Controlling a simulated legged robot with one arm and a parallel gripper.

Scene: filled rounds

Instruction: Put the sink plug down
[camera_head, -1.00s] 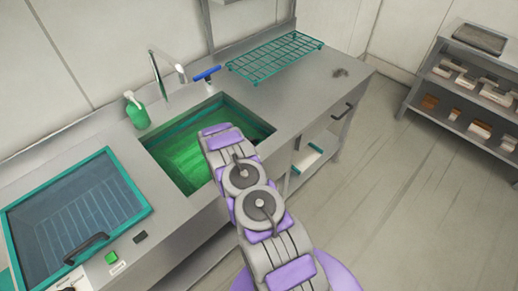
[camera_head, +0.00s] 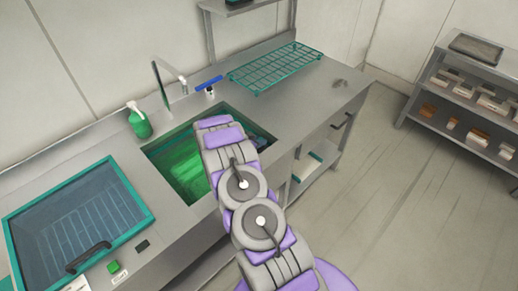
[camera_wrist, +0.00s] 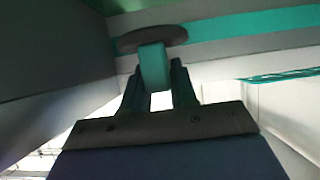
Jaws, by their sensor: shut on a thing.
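In the wrist view the sink plug shows as a brown disc (camera_wrist: 135,40) with a teal block-like grip. My gripper (camera_wrist: 154,78) is shut on the teal grip, with one dark finger on each side. The disc is at the far end, beyond the fingertips. In the head view the sink (camera_head: 182,172) holds something bright green, and my arm reaches over it. My arm hides the gripper, the plug and part of the basin there. Whether the plug touches anything is unclear.
A green soap bottle (camera_head: 139,121), a tap (camera_head: 163,82) and a blue-handled tool (camera_head: 209,83) stand behind the sink. A teal wire rack (camera_head: 275,68) lies right of them. A teal-framed glass lid (camera_head: 80,215) is at left. Bare counter (camera_head: 310,95) lies at right.

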